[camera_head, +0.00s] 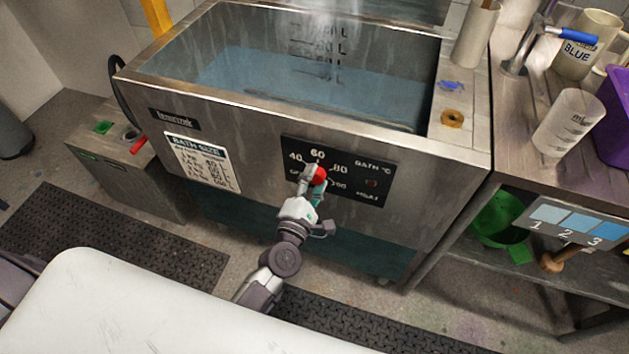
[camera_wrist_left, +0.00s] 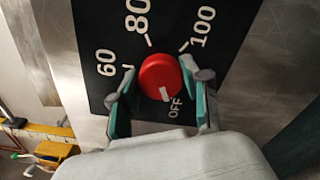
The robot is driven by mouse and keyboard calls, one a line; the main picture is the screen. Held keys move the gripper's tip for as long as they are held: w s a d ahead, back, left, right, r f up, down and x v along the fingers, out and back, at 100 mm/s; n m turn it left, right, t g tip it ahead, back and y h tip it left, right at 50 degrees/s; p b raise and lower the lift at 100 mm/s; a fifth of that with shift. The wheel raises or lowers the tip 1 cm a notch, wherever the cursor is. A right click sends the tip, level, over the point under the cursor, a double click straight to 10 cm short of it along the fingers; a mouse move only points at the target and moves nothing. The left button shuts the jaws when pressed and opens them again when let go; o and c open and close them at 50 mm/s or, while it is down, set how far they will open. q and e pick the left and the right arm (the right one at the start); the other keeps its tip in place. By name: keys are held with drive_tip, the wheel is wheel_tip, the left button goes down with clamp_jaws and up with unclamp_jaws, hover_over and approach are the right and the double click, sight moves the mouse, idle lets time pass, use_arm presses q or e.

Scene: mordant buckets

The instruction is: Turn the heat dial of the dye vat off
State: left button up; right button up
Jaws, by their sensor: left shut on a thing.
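The dye vat (camera_head: 230,118) is a grey metal tank with bluish liquid in it. Its red heat dial (camera_head: 320,175) sits on a black panel (camera_head: 375,183) on the front wall, under the numbers 40, 60 and 80. My left gripper (camera_head: 314,184) is at the panel, shut on the dial. In the left wrist view the dial (camera_wrist_left: 160,72) lies between the two green-padded fingers. Its white mark points down toward the OFF label (camera_wrist_left: 175,107). In the head view the fingers hide part of the dial and of the lower scale. My right gripper is not in view.
A bench (camera_head: 510,125) at the right holds a measuring beaker (camera_head: 570,122), a BLUE mug (camera_head: 586,45) and a purple container (camera_head: 615,115). A green bucket (camera_head: 497,220) stands under it. A low metal box (camera_head: 130,165) stands left of the vat. Dark mats (camera_head: 120,240) cover the floor.

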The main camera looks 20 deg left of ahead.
use_arm(q)
drive_tip(key=shift+n, duration=0.4)
drive_tip(key=o, duration=1.1)
drive_tip(key=shift+o, duration=0.2)
drive_tip(key=s, duration=1.2)
drive_tip(key=shift+a, duration=0.25)
